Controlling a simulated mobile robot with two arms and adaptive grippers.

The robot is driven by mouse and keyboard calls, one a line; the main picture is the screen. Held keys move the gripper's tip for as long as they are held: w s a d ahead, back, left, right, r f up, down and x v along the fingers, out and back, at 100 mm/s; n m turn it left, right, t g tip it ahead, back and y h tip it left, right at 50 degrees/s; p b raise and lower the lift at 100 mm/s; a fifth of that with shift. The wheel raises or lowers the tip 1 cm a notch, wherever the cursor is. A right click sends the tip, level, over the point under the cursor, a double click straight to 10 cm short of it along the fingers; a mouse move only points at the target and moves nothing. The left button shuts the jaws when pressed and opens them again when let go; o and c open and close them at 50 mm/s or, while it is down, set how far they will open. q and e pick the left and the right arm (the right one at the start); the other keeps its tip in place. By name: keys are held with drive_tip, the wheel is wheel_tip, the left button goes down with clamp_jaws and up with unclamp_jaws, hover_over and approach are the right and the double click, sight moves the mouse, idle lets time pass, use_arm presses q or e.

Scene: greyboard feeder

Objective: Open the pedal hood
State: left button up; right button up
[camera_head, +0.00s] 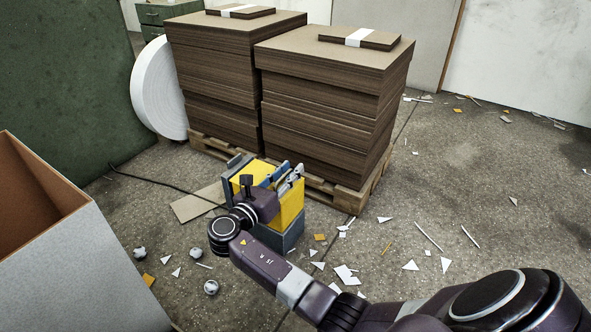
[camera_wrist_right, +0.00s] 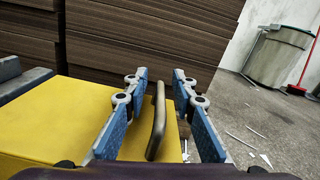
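The yellow pedal hood (camera_head: 291,208) sits on a grey base on the floor, in front of the board stacks. It looks closed. In the right wrist view, the hood's yellow top (camera_wrist_right: 65,120) fills the lower left, with a dark bronze bar handle (camera_wrist_right: 157,122) at its right edge. My right gripper (camera_head: 284,175) is over the hood. Its blue-padded fingers, also in the wrist view (camera_wrist_right: 160,85), are apart, one on each side of the handle, with gaps visible. My arm hides part of the hood in the head view. My left gripper is not in view.
Tall stacks of brown board (camera_head: 330,110) stand on a wooden pallet (camera_head: 350,197) just behind the hood. A large open box (camera_head: 75,260) is at the left. A black cable (camera_head: 150,180) and paper scraps lie on the floor. A grey bin (camera_wrist_right: 278,55) stands farther off.

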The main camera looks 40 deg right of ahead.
drive_tip(key=shift+c, duration=0.3)
clamp_jaws()
